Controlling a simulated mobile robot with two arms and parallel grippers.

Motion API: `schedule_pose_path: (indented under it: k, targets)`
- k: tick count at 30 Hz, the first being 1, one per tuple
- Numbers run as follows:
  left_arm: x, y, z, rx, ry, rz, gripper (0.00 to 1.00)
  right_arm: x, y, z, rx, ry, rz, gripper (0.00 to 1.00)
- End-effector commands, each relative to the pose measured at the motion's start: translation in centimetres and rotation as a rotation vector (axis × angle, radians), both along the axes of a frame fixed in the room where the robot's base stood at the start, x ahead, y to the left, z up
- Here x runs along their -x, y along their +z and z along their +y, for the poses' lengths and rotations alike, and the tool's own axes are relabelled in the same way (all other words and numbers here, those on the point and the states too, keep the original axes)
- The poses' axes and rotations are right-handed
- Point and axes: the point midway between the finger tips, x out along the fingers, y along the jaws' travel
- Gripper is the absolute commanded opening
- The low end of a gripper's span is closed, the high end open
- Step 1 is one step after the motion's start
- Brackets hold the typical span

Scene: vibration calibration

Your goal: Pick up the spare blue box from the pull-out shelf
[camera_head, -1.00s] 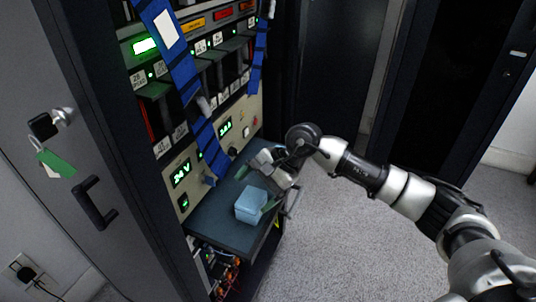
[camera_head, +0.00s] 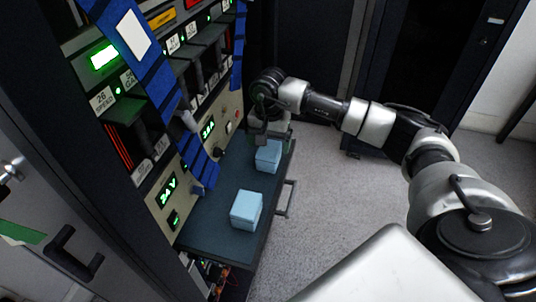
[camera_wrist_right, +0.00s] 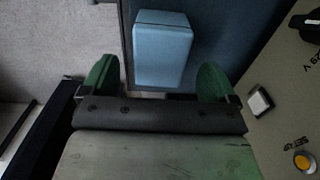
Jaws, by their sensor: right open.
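Two light blue boxes stand on the dark pull-out shelf (camera_head: 212,228) of the rack. The near box (camera_head: 246,210) stands alone on the shelf's front part. The far box (camera_head: 268,157) stands toward the shelf's far end. My right gripper (camera_head: 270,136) is at the far box, just above and behind it in the head view. In the right wrist view, my right gripper (camera_wrist_right: 158,72) is open, its green fingers spread on either side of the blue box (camera_wrist_right: 162,50). No grip on the box shows. My left gripper is not in view.
The rack's instrument panel (camera_head: 229,141), with knobs and green displays, rises along the shelf's left side. Blue straps (camera_head: 155,75) hang in front of it. A metal handle (camera_head: 286,198) sticks out from the shelf's right edge. Open grey floor (camera_head: 335,195) lies to the right.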

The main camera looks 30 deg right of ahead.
Motion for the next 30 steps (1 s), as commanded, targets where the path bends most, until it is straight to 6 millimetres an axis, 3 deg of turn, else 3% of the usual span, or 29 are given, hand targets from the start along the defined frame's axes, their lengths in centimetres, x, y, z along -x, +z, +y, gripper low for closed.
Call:
schedule_pose_path:
  k: [12, 21, 30]
  targets:
    - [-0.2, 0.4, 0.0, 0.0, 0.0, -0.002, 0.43, 0.4, -5.0, 0.2, -0.003, -0.001, 0.001, 0.89]
    - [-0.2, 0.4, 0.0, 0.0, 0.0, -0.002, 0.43, 0.3, -5.4, 0.2, -0.002, 0.0, -0.001, 0.88]
    - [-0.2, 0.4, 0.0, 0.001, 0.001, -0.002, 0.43, 0.3, -5.4, 0.2, -0.003, 0.0, -0.002, 0.42]
